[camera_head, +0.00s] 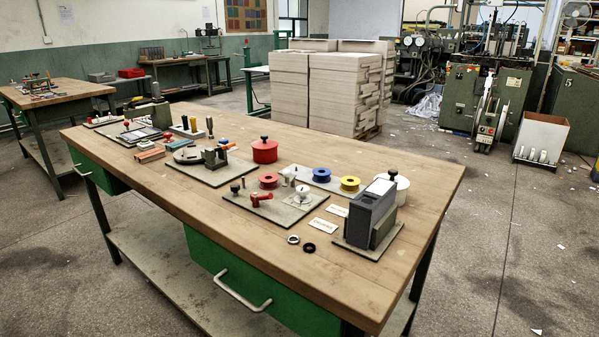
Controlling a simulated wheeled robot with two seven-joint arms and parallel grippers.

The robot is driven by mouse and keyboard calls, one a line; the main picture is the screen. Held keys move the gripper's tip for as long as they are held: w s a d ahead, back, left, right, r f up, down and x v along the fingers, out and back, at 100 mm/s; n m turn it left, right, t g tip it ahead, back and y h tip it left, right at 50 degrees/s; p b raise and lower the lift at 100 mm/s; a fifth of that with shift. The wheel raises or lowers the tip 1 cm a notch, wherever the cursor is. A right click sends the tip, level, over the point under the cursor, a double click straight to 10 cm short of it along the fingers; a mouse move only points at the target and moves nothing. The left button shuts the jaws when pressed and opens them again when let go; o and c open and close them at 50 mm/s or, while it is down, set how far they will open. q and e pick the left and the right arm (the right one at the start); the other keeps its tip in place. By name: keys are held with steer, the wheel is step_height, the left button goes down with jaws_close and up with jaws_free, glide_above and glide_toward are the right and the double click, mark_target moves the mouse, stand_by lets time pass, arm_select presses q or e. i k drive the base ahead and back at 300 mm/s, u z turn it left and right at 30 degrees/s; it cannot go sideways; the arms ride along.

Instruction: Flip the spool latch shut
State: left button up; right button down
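A flat grey board (268,214) lies near the middle right of the workbench. On it are a red lever-like part (261,199), a white round part with a knob (303,195) and a small dark knob (235,187). The red part may be the spool latch; at this size I cannot tell whether it is open or shut. Neither of my grippers is in view.
A dark grey box-shaped feeder (371,212) stands right of the board. A red pot (265,151) and a clamp fixture (212,155) stand behind left. The bench's front strip is clear.

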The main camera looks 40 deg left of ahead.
mark_target(289, 174)
steer(key=k, duration=0.65)
steer(key=u, duration=1.05)
steer(key=i, duration=0.55)
steer(key=u, duration=0.05)
